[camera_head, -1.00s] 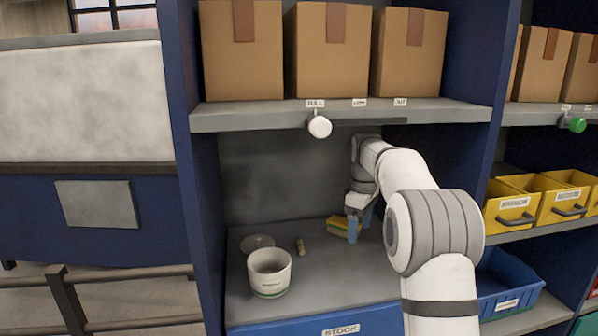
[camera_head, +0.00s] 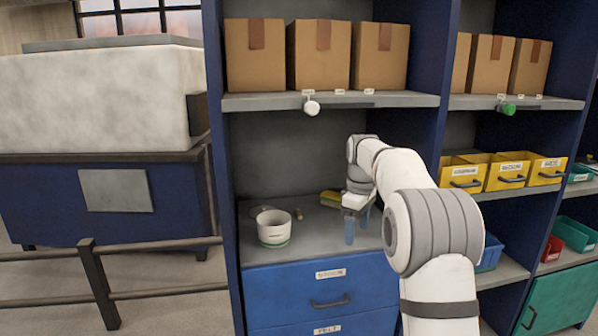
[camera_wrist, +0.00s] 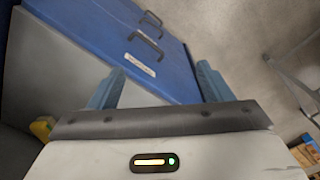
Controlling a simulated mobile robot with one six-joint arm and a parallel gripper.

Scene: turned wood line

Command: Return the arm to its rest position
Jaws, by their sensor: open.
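My gripper (camera_head: 357,228) is in front of the shelf bay, over the front edge of the grey shelf. Its two blue fingers point down and are apart, with nothing between them. In the wrist view the open fingers (camera_wrist: 160,90) frame the blue drawer fronts (camera_wrist: 150,45) below. My white arm reaches in from the lower right and hides part of the bay's right side.
On the grey shelf (camera_head: 330,240) stand a white pot (camera_head: 273,230), a small tan piece (camera_head: 299,214) and a yellow block (camera_head: 330,198). Blue drawers (camera_head: 320,285) sit below. A white knob (camera_head: 311,108) hangs under the upper shelf. Yellow bins (camera_head: 500,172) are to the right.

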